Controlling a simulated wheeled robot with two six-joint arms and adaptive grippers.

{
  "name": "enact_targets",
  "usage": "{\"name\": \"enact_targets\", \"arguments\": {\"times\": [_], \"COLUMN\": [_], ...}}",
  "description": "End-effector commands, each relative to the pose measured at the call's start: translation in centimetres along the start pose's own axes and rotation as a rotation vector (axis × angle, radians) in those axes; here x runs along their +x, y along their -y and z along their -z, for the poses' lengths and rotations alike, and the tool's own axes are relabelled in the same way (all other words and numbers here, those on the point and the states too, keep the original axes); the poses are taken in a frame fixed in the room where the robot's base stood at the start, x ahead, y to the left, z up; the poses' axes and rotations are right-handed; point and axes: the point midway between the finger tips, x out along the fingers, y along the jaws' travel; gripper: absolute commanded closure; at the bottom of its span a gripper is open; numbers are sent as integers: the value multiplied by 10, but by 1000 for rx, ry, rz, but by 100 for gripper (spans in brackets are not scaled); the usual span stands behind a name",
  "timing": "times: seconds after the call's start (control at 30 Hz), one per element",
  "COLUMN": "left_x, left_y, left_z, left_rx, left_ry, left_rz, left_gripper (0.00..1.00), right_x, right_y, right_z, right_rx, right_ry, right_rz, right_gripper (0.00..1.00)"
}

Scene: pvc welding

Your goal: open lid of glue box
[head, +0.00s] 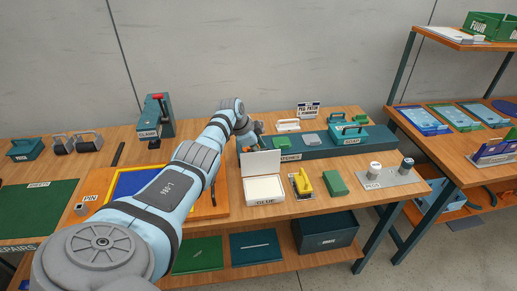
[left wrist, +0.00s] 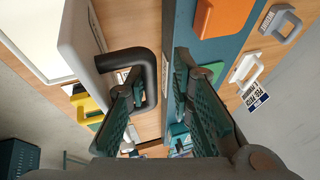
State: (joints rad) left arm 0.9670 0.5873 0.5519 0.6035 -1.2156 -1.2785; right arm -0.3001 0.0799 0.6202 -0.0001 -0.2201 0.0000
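The glue box (head: 264,189) stands on the workbench, its white inside showing above a "GLUE" label. Its lid (head: 261,163) stands upright at the rear edge, so the box is open. In the left wrist view, the lid (left wrist: 82,40) carries a black loop handle (left wrist: 152,80). My left gripper (head: 250,138) is behind the lid, partly hidden by it. In the left wrist view, its fingers (left wrist: 160,68) are spread, one appearing inside the handle loop and the other beyond the bar. I cannot tell whether they touch it. My right gripper is not in view.
A teal raised strip (head: 318,146) with boxes and tools lies behind the glue box. A yellow tool (head: 302,183) and a green block (head: 335,184) stand to its right. A blue-and-yellow tray (head: 128,183) lies left, partly under my arm. A red-topped clamp (head: 155,115) stands at the back.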

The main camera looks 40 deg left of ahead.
Motion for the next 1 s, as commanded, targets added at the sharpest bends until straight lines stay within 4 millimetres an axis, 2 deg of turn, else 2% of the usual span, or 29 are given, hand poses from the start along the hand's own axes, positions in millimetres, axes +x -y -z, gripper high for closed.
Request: {"name": "enact_targets", "arguments": {"times": [0.03,0.13,0.43,0.6,0.63,0.67,1.0], "left_x": [3,-4,-40,-59,-62,-64,-89], "left_y": [-2,0,21,32,34,35,45], "left_z": [-5,-4,-6,-5,-4,-5,0], "left_rx": [-1,-2,-4,-3,-3,-3,3], "left_ry": [11,11,7,1,1,1,-2], "left_rz": [-5,-5,12,21,21,21,4], "left_gripper": [82,82,82,71,72,82,82], "right_x": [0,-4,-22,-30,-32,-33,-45], "right_y": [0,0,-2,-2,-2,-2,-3], "right_z": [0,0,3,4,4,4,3], "right_rx": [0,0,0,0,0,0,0], "right_ry": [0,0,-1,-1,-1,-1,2], "right_rz": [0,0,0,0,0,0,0], "right_gripper": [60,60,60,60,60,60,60]}}
